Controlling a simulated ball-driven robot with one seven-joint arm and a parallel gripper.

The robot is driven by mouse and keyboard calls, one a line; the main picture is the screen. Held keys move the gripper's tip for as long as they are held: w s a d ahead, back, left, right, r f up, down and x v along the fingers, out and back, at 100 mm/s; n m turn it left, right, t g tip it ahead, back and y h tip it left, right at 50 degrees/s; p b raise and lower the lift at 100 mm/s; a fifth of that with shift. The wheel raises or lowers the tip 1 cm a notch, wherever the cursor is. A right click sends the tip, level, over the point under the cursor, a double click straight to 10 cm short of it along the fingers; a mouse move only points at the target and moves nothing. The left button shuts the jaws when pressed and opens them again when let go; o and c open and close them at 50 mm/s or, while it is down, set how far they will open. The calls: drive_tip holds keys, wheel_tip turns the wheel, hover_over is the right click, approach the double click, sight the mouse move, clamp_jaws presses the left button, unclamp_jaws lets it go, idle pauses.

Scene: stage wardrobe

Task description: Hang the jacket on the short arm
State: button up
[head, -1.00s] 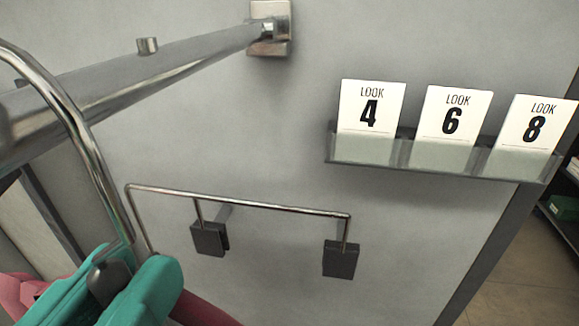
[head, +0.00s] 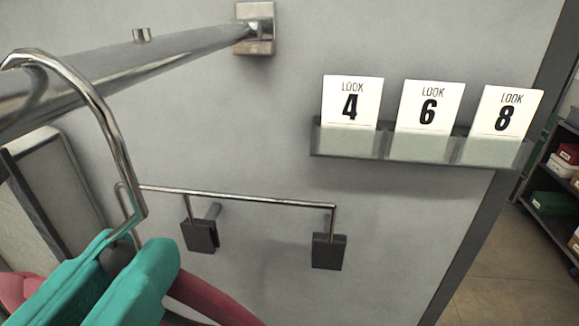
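A chrome hanger hook (head: 103,118) rises at the left of the head view. Its stem runs down between the two teal fingers of my gripper (head: 118,265), which are shut on the hanger at the lower left. Dusky red parts (head: 205,297), seemingly the jacket or its hanger, show beneath and beside the fingers; most is cut off by the frame. A thick metal arm (head: 170,55) with a small peg runs from a wall bracket to the left edge. The hook's curved top overlaps this arm in the picture; I cannot tell whether they touch.
A ledge (head: 400,147) at the right holds cards marked LOOK 4, 6 and 8. Shelves with boxes (head: 552,203) stand beyond the wall's right edge.

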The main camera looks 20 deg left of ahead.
drive_tip(key=o, duration=0.5)
